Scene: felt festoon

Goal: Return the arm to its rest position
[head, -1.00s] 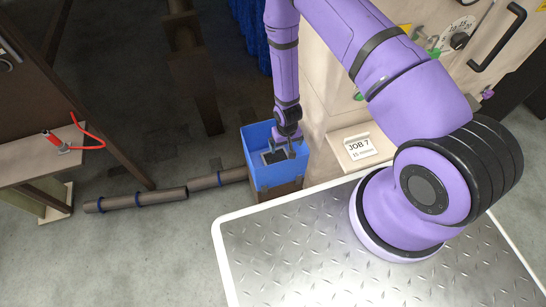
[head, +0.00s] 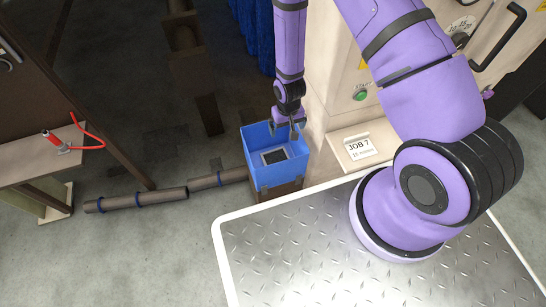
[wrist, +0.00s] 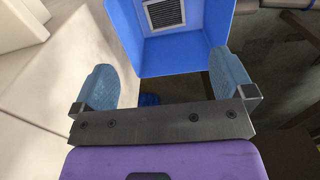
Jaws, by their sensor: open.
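My purple arm reaches from its base on the metal deck over to the blue bin. My gripper (head: 284,128) is above the bin's far edge in the head view, pointing down. In the wrist view its two blue-grey fingers (wrist: 165,85) are spread wide with nothing between them. The blue bin (head: 278,175) is open at the top. A dark rectangular piece with a pale frame (head: 274,156) lies inside on the bin floor; in the wrist view it appears as a grille-like panel (wrist: 165,13).
A beige machine with a green button (head: 360,94) and a JOB 7 card (head: 360,147) stands close to the right of the gripper. Pipes (head: 140,199) lie on the floor at left. A bench with a red tool (head: 52,138) is far left. A blue curtain (head: 264,35) hangs behind.

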